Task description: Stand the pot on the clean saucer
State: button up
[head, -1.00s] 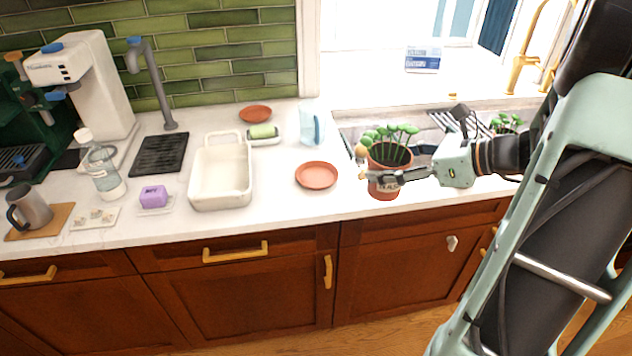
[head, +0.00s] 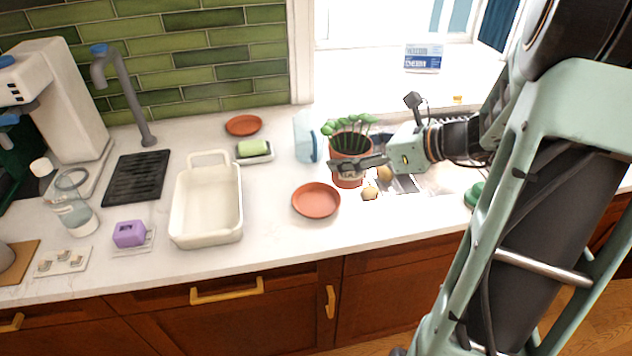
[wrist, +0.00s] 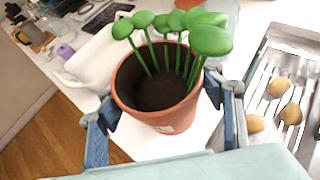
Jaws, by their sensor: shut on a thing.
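The terracotta pot (head: 347,178) holds a green leafy plant and has a pale label. My gripper (head: 358,165) is shut on it, with one finger on each side of the pot (wrist: 160,112) in the wrist view. The pot looks upright; its height over the counter is hard to tell. A terracotta saucer (head: 316,201) lies on the counter, in front and to the left of the pot, apart from it. A second terracotta saucer (head: 243,125) lies further back near the tiled wall.
A white basin (head: 207,208) stands left of the near saucer. A blue-clear pitcher (head: 306,138) stands close behind the pot, and a green sponge (head: 253,147) lies on a dish. Potatoes (wrist: 278,87) lie on the sink rack.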

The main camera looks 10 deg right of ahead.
aim_at(359, 178)
jog(key=shift+w+a+f+b, duration=0.2)
jog(key=shift+w+a+f, duration=0.45)
jog(key=shift+a+f, duration=0.7)
jog(key=shift+w+a+f+b, duration=0.15)
jog(key=shift+w+a+f, duration=0.55)
jog(key=shift+f, duration=1.3)
jog(key=shift+w+a+f+b, duration=0.2)
jog(key=shift+w+a+f, duration=0.45)
jog(key=shift+a+f, duration=0.7)
jog(key=shift+d+f, duration=0.3)
jog(key=shift+f, duration=0.1)
jog(key=o, duration=1.5)
jog(key=shift+r, duration=0.1)
jog(key=shift+s+d+r, duration=0.2)
jog(key=shift+d, duration=0.05)
jog(key=v, duration=1.1)
jog(key=shift+s+d, duration=0.15)
jog(key=shift+s, duration=0.05)
